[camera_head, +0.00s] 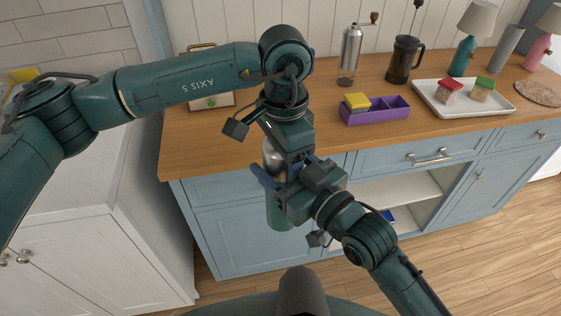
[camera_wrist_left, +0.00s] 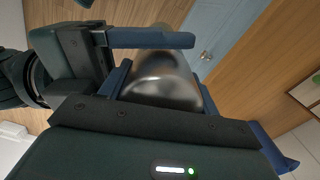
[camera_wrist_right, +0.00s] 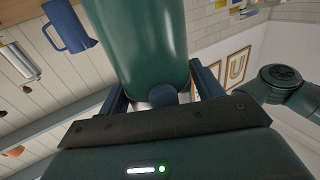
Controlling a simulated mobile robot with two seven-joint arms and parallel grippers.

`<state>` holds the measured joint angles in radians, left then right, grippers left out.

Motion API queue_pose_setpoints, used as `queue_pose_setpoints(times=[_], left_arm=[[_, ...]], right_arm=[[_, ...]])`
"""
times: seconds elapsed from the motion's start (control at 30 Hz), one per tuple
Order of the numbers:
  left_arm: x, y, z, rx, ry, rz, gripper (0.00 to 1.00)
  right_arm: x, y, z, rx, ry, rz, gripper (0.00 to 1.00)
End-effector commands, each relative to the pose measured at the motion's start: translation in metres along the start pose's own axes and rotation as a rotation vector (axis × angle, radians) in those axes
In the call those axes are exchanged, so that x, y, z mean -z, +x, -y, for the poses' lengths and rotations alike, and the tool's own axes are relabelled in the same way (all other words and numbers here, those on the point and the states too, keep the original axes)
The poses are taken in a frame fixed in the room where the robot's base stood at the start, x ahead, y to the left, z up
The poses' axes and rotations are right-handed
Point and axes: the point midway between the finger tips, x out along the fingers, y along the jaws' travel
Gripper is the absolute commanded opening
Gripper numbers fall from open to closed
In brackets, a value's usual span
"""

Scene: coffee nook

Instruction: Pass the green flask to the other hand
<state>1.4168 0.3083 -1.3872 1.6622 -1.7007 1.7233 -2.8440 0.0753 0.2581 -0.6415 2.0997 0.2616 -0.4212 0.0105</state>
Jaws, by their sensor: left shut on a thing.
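The green flask hangs upright in front of the counter, its silver upper part (camera_head: 272,157) and green body (camera_head: 279,217) showing in the head view. My left gripper (camera_head: 285,158) is shut on its silver part, which fills the space between the fingers in the left wrist view (camera_wrist_left: 163,80). My right gripper (camera_head: 283,193) is just below, with its fingers around the flask; the green body (camera_wrist_right: 145,40) fills the right wrist view between them. I cannot tell whether the right fingers press on it. The grippers hide the flask's middle.
The wooden counter (camera_head: 240,130) lies behind the arms. Blue cabinets (camera_head: 235,240) stand below.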

Motion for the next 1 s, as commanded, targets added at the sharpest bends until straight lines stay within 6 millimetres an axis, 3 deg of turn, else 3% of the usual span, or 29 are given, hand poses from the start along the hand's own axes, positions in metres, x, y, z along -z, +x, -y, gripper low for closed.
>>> queue_pose_setpoints(times=[0.33, 0.37, 0.6, 0.67, 1.0], left_arm=[[0.0035, -0.0018, 0.0018, 0.006, -0.005, -0.016, 0.13], [0.0036, -0.0020, 0.0019, 0.006, -0.005, -0.016, 0.63], [0.0023, -0.0013, 0.0011, 0.004, -0.003, -0.010, 0.83], [0.0021, -0.0011, 0.0005, 0.002, -0.001, -0.009, 0.87], [0.0014, -0.0001, -0.0030, -0.004, 0.008, -0.004, 0.87]], right_arm=[[0.0022, -0.0001, 0.0071, 0.014, 0.006, -0.006, 0.30], [0.0039, -0.0001, 0.0072, 0.015, 0.006, -0.010, 0.29], [0.0029, 0.0000, 0.0051, 0.010, 0.004, -0.008, 0.29], [0.0026, 0.0001, 0.0044, 0.009, 0.004, -0.007, 0.29], [0.0019, 0.0004, 0.0019, 0.004, 0.002, -0.005, 0.29]])
